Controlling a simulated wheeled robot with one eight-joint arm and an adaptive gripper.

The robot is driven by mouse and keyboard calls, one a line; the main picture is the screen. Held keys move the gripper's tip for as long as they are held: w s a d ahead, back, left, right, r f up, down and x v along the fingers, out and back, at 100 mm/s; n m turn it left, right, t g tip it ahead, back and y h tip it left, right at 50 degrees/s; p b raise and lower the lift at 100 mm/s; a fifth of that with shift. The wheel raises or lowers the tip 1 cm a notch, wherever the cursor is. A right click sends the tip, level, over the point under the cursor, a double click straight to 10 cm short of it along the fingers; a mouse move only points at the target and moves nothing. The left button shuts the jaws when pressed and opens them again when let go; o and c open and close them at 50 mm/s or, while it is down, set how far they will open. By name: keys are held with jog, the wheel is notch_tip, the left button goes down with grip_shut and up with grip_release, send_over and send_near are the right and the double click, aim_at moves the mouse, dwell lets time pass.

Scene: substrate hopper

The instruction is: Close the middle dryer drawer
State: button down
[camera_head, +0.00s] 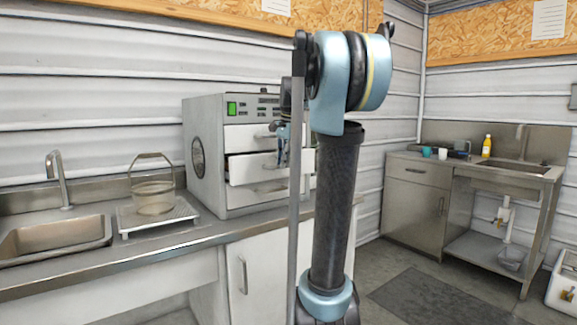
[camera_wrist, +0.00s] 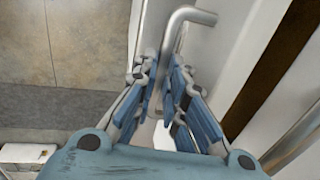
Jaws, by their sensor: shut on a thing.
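The dryer (camera_head: 205,165) is a white and grey cabinet on the counter, with a green display and stacked drawers. The middle drawer (camera_head: 242,172) stands partly out, in front of the top drawer (camera_head: 243,137) and the bottom drawer (camera_head: 268,196). My gripper (camera_head: 282,148) is at the right part of the middle drawer's front, partly hidden by my arm. In the wrist view, my gripper (camera_wrist: 166,75) has its blue fingers closed around a bent metal drawer handle (camera_wrist: 188,14). The gripped part is partly hidden between the fingers.
Other metal bars (camera_wrist: 292,140) run beside my gripper in the wrist view. A wire-handled basket (camera_head: 153,195) stands on a low platform left of the dryer, beside a sink (camera_head: 60,235). A second counter (camera_head: 415,170) with cups stands at right. Floor between is open.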

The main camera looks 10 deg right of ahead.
jog(key=shift+w+a, duration=0.25)
jog(key=shift+w, duration=0.35)
jog(key=shift+w+a, duration=0.2)
jog(key=shift+w, duration=0.4)
jog(key=c, duration=1.7)
grip_release()
jog(key=shift+o, duration=0.2)
notch_tip(320, 180, up, 12)
jog(key=s, duration=0.2)
jog(key=shift+d+f, duration=0.15)
jog(key=shift+d, duration=0.3)
